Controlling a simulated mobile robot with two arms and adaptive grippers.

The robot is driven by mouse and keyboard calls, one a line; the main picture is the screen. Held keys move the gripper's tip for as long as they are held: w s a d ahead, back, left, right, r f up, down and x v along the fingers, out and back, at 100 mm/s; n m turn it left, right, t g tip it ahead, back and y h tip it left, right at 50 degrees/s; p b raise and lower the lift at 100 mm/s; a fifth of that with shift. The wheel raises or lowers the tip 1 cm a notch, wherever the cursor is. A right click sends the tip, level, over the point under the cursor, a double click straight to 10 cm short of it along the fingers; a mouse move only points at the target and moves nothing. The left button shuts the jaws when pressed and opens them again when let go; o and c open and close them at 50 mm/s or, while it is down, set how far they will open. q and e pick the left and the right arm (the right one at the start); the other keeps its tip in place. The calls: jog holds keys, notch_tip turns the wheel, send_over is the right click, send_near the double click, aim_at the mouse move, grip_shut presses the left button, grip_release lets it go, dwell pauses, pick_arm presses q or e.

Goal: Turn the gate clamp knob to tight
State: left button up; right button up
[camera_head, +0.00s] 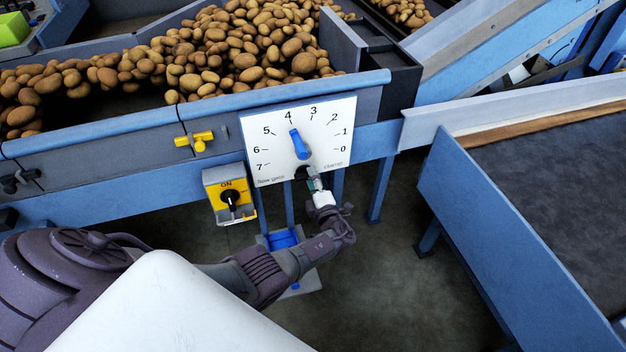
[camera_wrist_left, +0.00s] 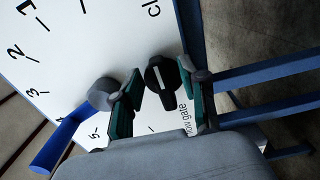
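The clamp knob (camera_head: 303,173) is a small black knob at the lower edge of the white dial plate (camera_head: 336,164), beside the word "clamp". In the left wrist view the knob (camera_wrist_left: 161,86) is round and black with a white pointer line. My left gripper (camera_head: 313,181) is at the knob and partly hides it in the head view. In the wrist view its fingers (camera_wrist_left: 160,80) are open, one on each side of the knob; I cannot tell whether they touch it. My right gripper is not in view.
The blue gate lever (camera_head: 299,144) points near 4, just above the clamp knob, and shows close to the fingers in the wrist view (camera_wrist_left: 62,138). A yellow ON switch box (camera_head: 229,194) and a yellow handle (camera_head: 196,141) are left of the plate. Potatoes (camera_head: 240,50) lie behind.

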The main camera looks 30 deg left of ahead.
pick_arm(q)
jog(key=shift+d, duration=0.1)
jog(key=v, duration=1.2)
